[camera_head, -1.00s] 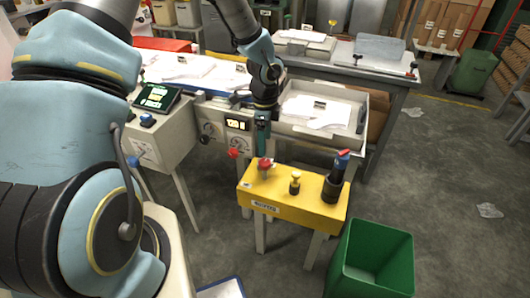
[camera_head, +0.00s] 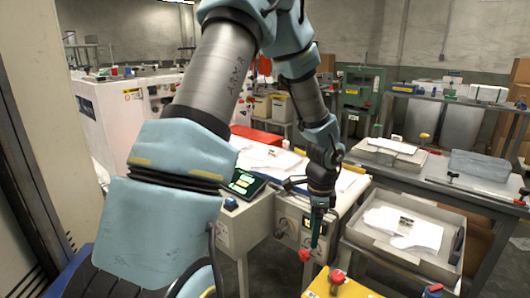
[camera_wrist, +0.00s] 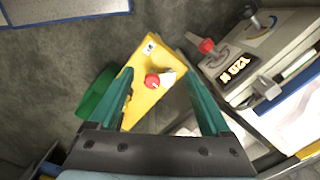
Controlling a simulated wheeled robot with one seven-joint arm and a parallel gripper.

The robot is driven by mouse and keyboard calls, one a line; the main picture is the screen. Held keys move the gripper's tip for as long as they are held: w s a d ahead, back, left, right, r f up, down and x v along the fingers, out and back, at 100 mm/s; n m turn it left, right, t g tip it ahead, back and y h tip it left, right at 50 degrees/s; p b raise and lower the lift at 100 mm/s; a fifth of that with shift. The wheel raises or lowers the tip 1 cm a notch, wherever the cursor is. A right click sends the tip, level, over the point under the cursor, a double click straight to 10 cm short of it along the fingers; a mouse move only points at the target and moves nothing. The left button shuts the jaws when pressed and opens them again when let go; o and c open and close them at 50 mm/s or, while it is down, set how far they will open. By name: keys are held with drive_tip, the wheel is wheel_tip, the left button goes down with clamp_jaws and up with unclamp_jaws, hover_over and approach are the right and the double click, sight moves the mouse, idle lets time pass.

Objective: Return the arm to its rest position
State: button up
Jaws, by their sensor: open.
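My gripper (camera_head: 317,228) hangs from the arm in front of the machine panel in the head view, pointing down. In the wrist view its two green fingers (camera_wrist: 160,103) stand wide apart with nothing between them. Beyond and below them is the yellow stand (camera_wrist: 143,100) with a red knob (camera_wrist: 152,81). The stand's top also shows at the bottom of the head view (camera_head: 340,288), below the gripper and apart from it. My arm is raised and bent across the head view, hiding part of the machines behind.
A grey tray (camera_head: 385,250) with white sheets stands right of the gripper. A control box with a green screen (camera_head: 241,182) stands to the left. A green bin (camera_wrist: 95,97) is beside the yellow stand. A workbench (camera_head: 440,172) is at the right.

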drive_tip(key=s+a+r+n, duration=0.2)
drive_tip(key=a+r+n, duration=0.1)
drive_tip(key=a+n, duration=0.3)
drive_tip(key=s+a+r+n+t, duration=0.1)
drive_tip(key=s+a+r+n, duration=0.1)
drive_tip(key=a+r+n, duration=0.2)
drive_tip(key=s+a+r+n, duration=0.1)
drive_tip(key=a+r+n, duration=0.3)
drive_tip(key=a+n, duration=0.4)
drive_tip(key=a, duration=0.4)
drive_tip(key=shift+s+r+n+h, duration=0.15)
drive_tip(key=shift+s+n+h, duration=0.15)
drive_tip(key=shift+s, duration=0.1)
